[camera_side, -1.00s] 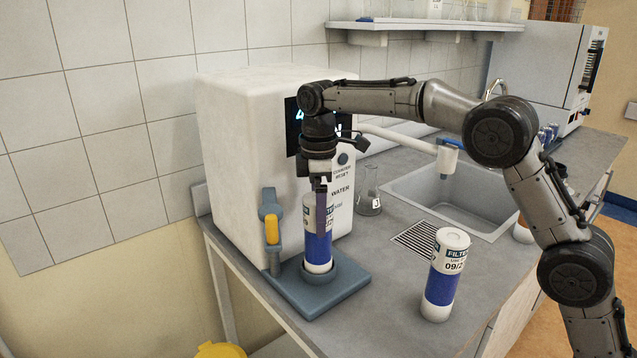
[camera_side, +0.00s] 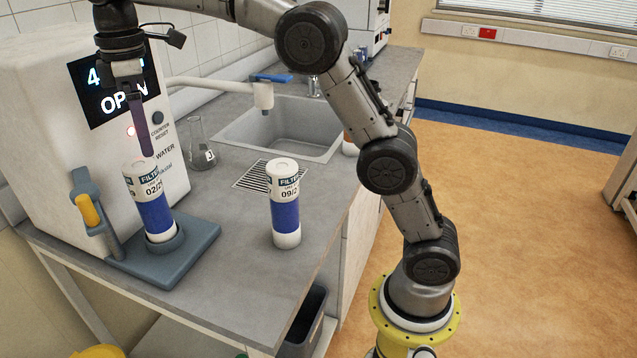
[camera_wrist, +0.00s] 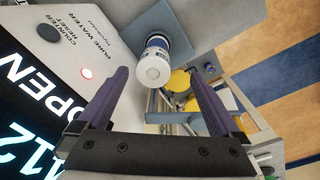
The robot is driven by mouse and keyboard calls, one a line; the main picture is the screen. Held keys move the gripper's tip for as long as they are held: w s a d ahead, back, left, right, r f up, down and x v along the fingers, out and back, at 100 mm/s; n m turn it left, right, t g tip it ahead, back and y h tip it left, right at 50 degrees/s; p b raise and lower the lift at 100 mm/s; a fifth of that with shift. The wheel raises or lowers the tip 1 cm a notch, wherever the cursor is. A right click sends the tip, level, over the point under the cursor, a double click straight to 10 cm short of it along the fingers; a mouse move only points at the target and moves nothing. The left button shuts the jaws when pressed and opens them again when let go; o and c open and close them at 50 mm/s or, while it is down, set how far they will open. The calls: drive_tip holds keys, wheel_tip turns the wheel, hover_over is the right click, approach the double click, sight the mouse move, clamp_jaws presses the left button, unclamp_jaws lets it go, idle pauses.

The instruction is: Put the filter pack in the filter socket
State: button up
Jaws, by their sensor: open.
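One filter pack (camera_side: 154,210), white with a blue band and a label starting 02/2, stands in the round filter socket (camera_side: 172,243) on the grey-blue base plate. A second filter pack (camera_side: 286,212), labelled 09/2, stands upright on the counter to the right. My gripper (camera_side: 147,153) is open and empty, pointing down above the socketed pack. In the wrist view, my gripper's two fingers (camera_wrist: 158,72) are spread wide, with the socketed pack (camera_wrist: 156,64) beyond them. Its lower end is hidden inside the socket.
The white machine (camera_side: 40,110) stands behind the socket; its screen (camera_side: 112,90) reads OPEN, and a red light (camera_side: 131,131) is lit. A lever with a yellow handle (camera_side: 88,212) is left of the socket. A flask (camera_side: 200,150), drain grate (camera_side: 262,174) and sink (camera_side: 285,125) lie behind.

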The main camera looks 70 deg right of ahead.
drive_tip(key=s+d+r+m+t, duration=0.1)
drive_tip(key=s+d+m, duration=0.1)
drive_tip(key=s, duration=0.6)
drive_tip(key=s+d+r+m+t, duration=0.1)
drive_tip(key=s+d+m, duration=0.2)
drive_tip(key=s, duration=0.4)
drive_tip(key=s+d+f+m+t, duration=0.1)
drive_tip(key=s+f+m, duration=0.1)
drive_tip(key=s+f, duration=0.3)
drive_tip(key=s+d+f+m+t, duration=0.1)
drive_tip(key=s+f, duration=0.5)
drive_tip(key=s, duration=0.6)
drive_tip(key=shift+f+m+t, duration=0.25)
drive_tip(key=shift+m+t, duration=0.25)
drive_tip(key=shift+m, duration=0.6)
